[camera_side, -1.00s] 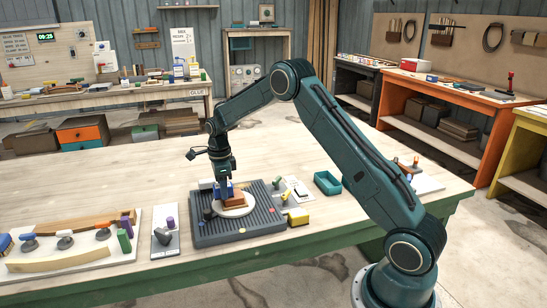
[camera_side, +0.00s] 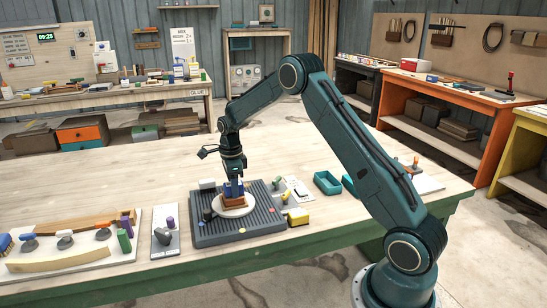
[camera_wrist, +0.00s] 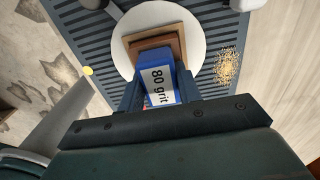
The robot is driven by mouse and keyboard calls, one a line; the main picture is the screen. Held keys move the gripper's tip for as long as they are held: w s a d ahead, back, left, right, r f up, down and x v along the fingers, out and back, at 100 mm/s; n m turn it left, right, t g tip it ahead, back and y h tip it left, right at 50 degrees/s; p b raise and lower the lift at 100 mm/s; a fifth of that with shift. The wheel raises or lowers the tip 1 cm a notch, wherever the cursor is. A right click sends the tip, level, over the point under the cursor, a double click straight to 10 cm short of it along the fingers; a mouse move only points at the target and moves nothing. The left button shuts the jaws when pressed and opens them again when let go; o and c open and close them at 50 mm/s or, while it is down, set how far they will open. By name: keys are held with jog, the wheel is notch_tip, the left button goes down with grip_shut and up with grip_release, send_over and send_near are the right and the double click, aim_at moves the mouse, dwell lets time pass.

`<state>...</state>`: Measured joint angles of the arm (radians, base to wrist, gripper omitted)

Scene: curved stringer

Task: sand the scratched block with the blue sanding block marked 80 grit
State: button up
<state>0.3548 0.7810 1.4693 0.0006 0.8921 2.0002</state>
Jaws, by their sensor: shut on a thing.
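My gripper (camera_side: 234,187) is shut on the blue sanding block (camera_wrist: 158,84), which shows "80 grit" in the wrist view. The scratched block (camera_side: 234,201) is brown and lies on a round white disc (camera_side: 234,212). In the wrist view the brown block (camera_wrist: 152,44) shows darker and lighter layers, partly hidden behind the sanding block. The sanding block is over the brown block and looks to be against its top; exact contact is hard to tell. Any scratches are too small or hidden to make out.
The disc sits on a grey ribbed mat (camera_side: 260,222). Tan dust (camera_wrist: 229,68) lies on the mat. A yellow item (camera_side: 298,217) and teal trays (camera_side: 327,182) are to the right. A white board (camera_side: 110,257) with tools is to the left. The table's back left is clear.

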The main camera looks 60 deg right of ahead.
jog(key=w+a, duration=0.2)
jog(key=a, duration=0.1)
jog(key=shift+w, duration=0.4)
jog(key=s+d, duration=0.4)
jog(key=shift+s+d, duration=0.35)
jog(key=shift+d, duration=0.05)
jog(key=shift+w+a, duration=2.25)
jog(key=shift+a, duration=0.1)
jog(key=shift+s+d, duration=2.4)
jog(key=shift+s, duration=0.1)
jog(key=w+a, duration=0.4)
jog(key=shift+w+a, duration=0.3)
jog(key=shift+w, duration=0.05)
jog(key=shift+w+a+r, duration=0.1)
jog(key=shift+w, duration=0.05)
notch_tip(320, 180, up, 8)
